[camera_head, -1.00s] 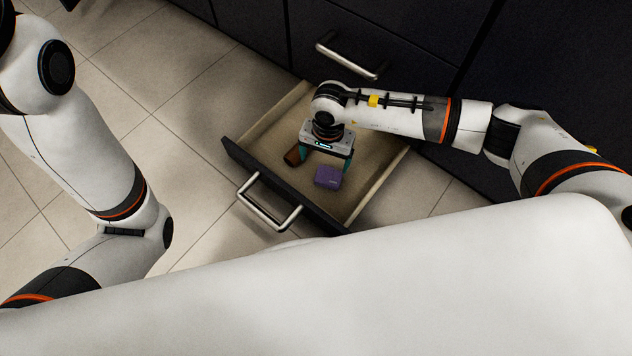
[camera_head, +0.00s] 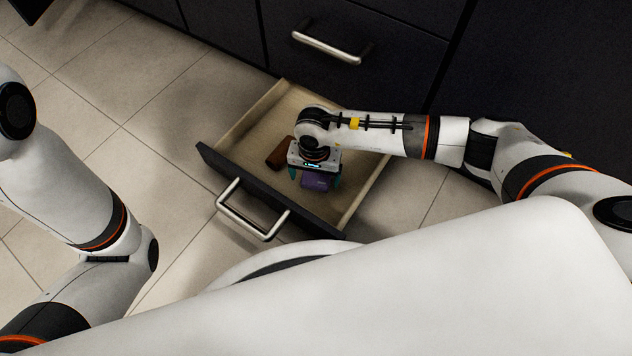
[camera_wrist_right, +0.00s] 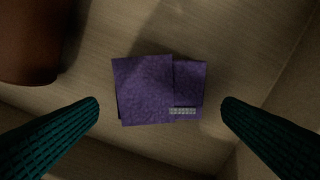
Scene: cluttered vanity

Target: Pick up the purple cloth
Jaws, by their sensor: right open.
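The purple cloth (camera_head: 318,182) is a small folded square lying on the floor of an open drawer. It shows whole in the right wrist view (camera_wrist_right: 150,90), with a pale label on its lower right part. My right gripper (camera_head: 316,182) points down over the cloth, which lies between and just ahead of its two teal fingertips (camera_wrist_right: 160,106). The fingers are open, with a gap on each side of the cloth. My left arm comes in at the left, but its gripper is out of view.
The open drawer (camera_head: 243,193) has a dark front with a metal handle (camera_head: 250,215). A brown object (camera_head: 280,153) lies left of the cloth and also shows at upper left in the right wrist view (camera_wrist_right: 30,40). A closed drawer with a handle (camera_head: 325,47) is behind.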

